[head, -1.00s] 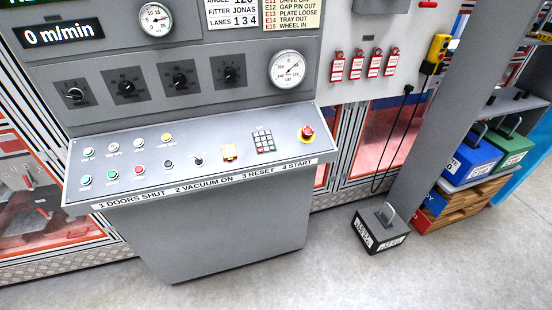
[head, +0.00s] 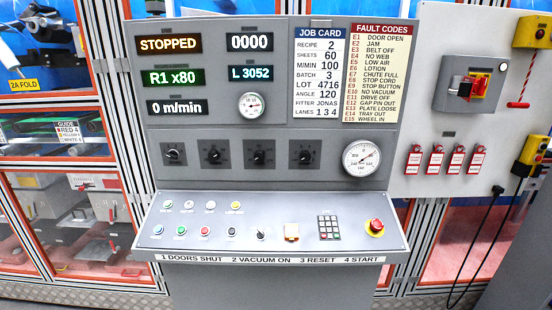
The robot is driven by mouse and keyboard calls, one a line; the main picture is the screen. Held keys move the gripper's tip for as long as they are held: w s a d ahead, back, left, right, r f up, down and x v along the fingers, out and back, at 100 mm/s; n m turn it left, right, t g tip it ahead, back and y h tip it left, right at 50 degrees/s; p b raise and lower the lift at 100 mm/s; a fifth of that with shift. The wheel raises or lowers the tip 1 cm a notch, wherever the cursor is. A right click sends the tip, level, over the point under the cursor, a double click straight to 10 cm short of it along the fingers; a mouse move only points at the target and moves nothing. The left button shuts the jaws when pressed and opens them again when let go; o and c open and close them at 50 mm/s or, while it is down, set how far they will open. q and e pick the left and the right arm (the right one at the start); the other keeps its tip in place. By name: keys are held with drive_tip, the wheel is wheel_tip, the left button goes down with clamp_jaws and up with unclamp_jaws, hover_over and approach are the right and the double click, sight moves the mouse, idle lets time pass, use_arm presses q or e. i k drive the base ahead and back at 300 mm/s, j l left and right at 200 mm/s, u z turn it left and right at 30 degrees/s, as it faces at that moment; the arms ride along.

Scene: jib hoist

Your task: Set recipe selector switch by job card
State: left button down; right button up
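The job card (head: 320,75) is on the upper panel in the head view. It reads recipe 2, sheets 60, m/min 100, batch 3. A green display (head: 175,78) reads R1 x80. Below the displays is a row of black rotary controls on dark plates. The leftmost knob (head: 173,154) has a plate with few marks, and the others, such as the second knob (head: 214,156), have dial scales. Their labels are too small to read, so I cannot tell for certain which is the recipe selector. Neither of my grippers is in view.
A sloped desk (head: 270,245) with push buttons, a keypad (head: 329,228) and a red emergency stop (head: 376,227) juts out below the knobs. A red-handled main switch (head: 470,87) and red tags (head: 436,160) are at right. A black cable (head: 480,235) hangs there.

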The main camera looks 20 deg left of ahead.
sight(172, 154)
drive_tip(key=u, duration=1.4)
